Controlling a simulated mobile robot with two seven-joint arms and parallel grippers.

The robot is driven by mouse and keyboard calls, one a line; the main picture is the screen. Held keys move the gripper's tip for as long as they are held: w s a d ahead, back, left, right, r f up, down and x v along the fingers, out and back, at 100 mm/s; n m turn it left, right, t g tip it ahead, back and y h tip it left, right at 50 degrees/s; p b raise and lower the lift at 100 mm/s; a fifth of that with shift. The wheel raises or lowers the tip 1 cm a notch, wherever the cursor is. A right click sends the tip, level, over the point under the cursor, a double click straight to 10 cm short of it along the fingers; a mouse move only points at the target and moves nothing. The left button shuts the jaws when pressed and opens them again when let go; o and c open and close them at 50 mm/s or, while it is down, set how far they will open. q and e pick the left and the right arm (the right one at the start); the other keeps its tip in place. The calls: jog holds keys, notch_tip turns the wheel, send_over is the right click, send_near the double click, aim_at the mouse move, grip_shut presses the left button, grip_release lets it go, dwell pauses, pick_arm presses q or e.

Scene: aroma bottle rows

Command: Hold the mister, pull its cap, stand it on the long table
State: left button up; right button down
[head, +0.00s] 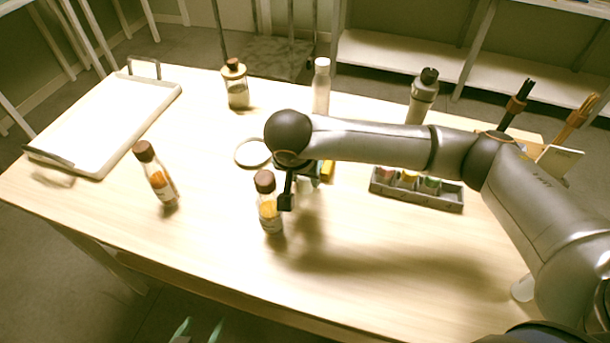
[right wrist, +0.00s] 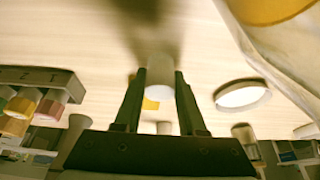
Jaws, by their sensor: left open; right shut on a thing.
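My right gripper (head: 290,198) is low over the middle of the table, mostly hidden by its own arm in the head view. In the right wrist view its fingers (right wrist: 160,85) are shut on a pale, whitish cylinder (right wrist: 160,78). I cannot tell whether this is the mister or its cap. A white bottle (head: 321,88) and a grey bottle with a dark top (head: 423,97) stand upright at the back of the long table (head: 400,270). My left gripper (head: 198,331) shows only its fingertips at the bottom edge, open and empty, off the table's front.
Amber-filled bottles with brown caps stand at left (head: 160,178) and just left of my right gripper (head: 269,207). A corked bottle (head: 236,86), a white ring (head: 240,160), a white tray (head: 110,115) and a grey rack of small jars (head: 418,199) are around. The front right is clear.

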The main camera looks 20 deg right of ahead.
jog(key=shift+f, duration=0.1)
jog(key=shift+c, duration=2.4)
grip_release()
jog(key=shift+r, duration=0.2)
jog(key=v, duration=1.2)
